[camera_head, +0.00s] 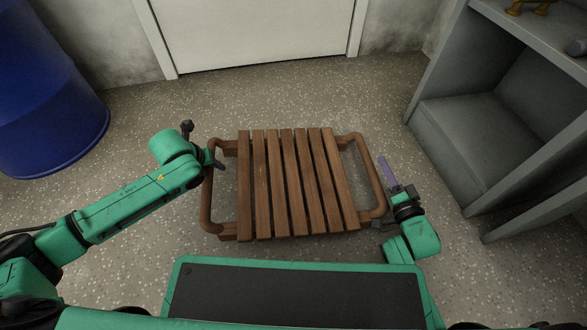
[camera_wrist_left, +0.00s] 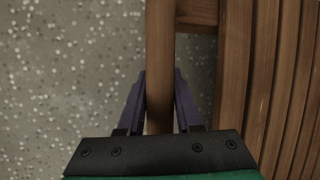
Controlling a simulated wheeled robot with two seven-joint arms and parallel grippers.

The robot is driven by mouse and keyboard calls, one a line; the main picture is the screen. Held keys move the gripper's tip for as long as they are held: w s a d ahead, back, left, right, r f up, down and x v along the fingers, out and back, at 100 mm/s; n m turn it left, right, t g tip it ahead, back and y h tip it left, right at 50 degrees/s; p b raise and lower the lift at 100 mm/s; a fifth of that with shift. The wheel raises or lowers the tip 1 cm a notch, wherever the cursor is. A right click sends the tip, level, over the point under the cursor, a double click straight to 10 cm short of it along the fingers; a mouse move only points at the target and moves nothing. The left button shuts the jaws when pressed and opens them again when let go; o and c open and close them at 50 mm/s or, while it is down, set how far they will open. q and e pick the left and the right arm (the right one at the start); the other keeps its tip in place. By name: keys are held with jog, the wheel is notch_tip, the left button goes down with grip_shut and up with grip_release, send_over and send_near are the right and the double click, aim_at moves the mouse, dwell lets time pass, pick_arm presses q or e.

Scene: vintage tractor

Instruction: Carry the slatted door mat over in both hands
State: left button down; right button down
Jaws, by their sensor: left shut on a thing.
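The slatted door mat (camera_head: 272,185) is brown wood with several parallel slats and a rounded rail handle at each side. It lies level over the floor in the middle of the head view; I cannot tell if it touches the floor. My left gripper (camera_head: 216,160) is shut on its left rail, which runs between the two fingers in the left wrist view (camera_wrist_left: 160,100). My right gripper (camera_head: 386,170) is beside the right rail (camera_head: 373,175), its purple finger pointing away from me just outside the rail. Whether its jaws are apart is unclear.
A blue barrel (camera_head: 45,100) stands at the left. A grey shelf unit (camera_head: 450,140) stands close on the right. A white door (camera_head: 250,35) is at the back, with clear speckled floor (camera_head: 285,95) between it and the mat.

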jog(key=shift+s+a+f, duration=0.4)
jog(key=shift+a+f, duration=0.2)
jog(key=shift+a, duration=0.25)
pick_arm(q)
jog(key=c, duration=0.6)
grip_release()
jog(key=shift+s+f, duration=0.1)
jog(key=shift+s, duration=0.05)
pick_arm(e)
jog(key=c, duration=1.2)
grip_release()
jog(key=shift+f, duration=0.1)
jog(key=shift+o, duration=0.2)
pick_arm(q)
jog(key=v, duration=0.8)
pick_arm(e)
jog(key=shift+s, duration=0.1)
jog(key=s+d+r, duration=0.1)
jog(key=s+d, duration=0.2)
jog(key=s, duration=0.4)
jog(key=shift+d, duration=0.25)
